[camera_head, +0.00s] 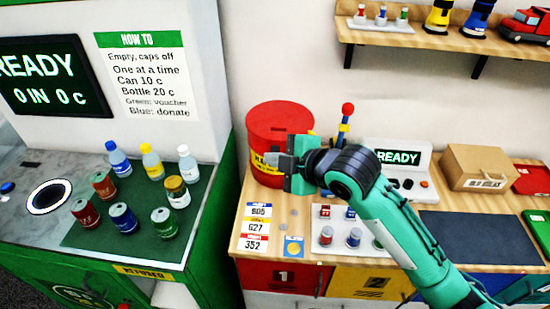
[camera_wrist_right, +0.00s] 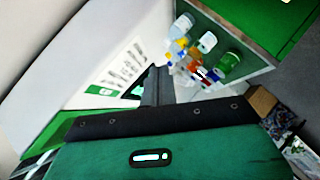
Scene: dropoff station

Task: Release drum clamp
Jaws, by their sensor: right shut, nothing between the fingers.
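A red drum (camera_head: 281,118) with a yellow label stands at the back left of the wooden counter (camera_head: 243,222). Just right of it rises a stick with a red ball knob (camera_head: 347,109) and yellow and blue parts; I cannot tell if this is the clamp. My right gripper (camera_head: 272,159) is in front of the drum and covers part of its label. It is shut and empty, and I cannot tell whether it touches the drum. In the right wrist view, its dark fingers (camera_wrist_right: 157,86) are together. My left gripper is not in view.
At left, a green machine holds several cans (camera_head: 123,218) and bottles (camera_head: 152,162). On the counter are number cards (camera_head: 254,243), a white tray (camera_head: 325,244), a READY display (camera_head: 398,158), a cardboard box (camera_head: 478,165) and a dark mat (camera_head: 470,227). A shelf (camera_head: 440,38) hangs above.

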